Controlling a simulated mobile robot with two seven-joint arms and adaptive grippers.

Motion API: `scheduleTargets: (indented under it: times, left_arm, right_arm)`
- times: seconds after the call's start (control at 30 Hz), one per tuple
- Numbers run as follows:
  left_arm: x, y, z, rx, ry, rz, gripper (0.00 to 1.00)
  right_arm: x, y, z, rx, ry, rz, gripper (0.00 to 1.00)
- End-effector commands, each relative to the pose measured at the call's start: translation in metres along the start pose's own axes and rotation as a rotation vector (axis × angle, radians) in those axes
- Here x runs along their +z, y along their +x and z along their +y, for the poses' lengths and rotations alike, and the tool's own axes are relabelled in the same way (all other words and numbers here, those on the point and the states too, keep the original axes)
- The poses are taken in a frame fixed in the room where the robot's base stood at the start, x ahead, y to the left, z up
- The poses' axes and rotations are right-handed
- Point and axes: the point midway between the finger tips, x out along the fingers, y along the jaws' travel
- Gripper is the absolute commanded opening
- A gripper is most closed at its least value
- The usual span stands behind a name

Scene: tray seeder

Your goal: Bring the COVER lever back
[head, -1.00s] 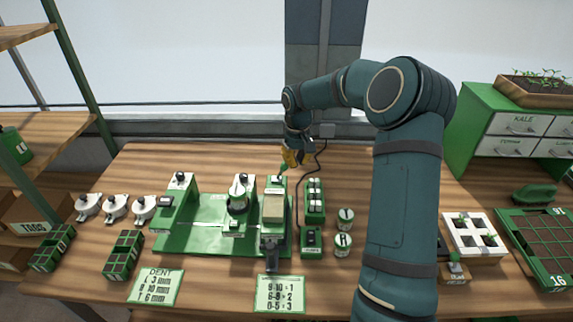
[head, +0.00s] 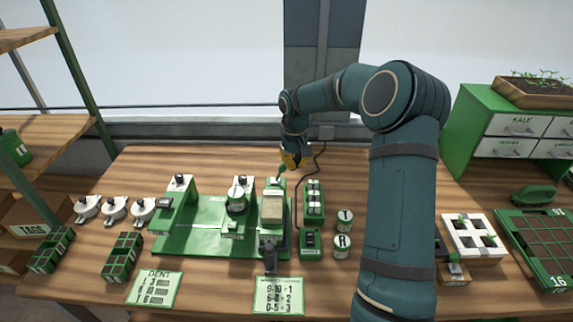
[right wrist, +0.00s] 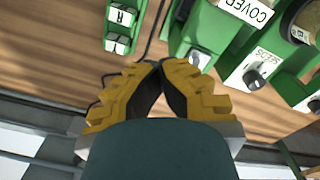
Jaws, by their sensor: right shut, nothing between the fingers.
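The COVER station is the rightmost post of the green seeder (head: 190,240). Its white COVER label (right wrist: 243,10) shows at the top of the right wrist view. A short dark lever (head: 281,171) stands at the top of this post in the head view; its exact tilt is hard to tell. My right gripper (head: 294,159) is behind and slightly right of the lever. In the right wrist view its yellow fingers (right wrist: 160,72) are shut with tips together, empty, beside the post. I cannot tell whether they touch the lever. My left gripper is out of view.
A SEEDS post (right wrist: 258,68) stands beside the COVER post. A green block with white switches (head: 314,198) and a black cable (head: 297,195) lie to its right. Two round tins (head: 343,244) stand further right. The table behind the seeder is mostly clear.

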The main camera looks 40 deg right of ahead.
Motion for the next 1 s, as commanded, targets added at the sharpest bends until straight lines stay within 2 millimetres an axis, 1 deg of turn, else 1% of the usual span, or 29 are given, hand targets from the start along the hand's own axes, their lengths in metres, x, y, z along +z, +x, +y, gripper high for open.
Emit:
scheduleTargets:
  times: [0.03, 0.5, 1.0]
  left_arm:
    - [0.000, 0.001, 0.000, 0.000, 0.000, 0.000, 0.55]
    - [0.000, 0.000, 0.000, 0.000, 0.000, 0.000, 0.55]
    - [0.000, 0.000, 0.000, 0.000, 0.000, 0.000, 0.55]
  right_arm:
    - [0.001, 0.009, -0.008, -0.011, -0.009, -0.014, 0.00]
    - [-0.007, 0.009, -0.022, -0.010, -0.008, -0.014, 0.00]
    - [-0.007, 0.011, -0.021, -0.005, -0.003, -0.020, 0.00]
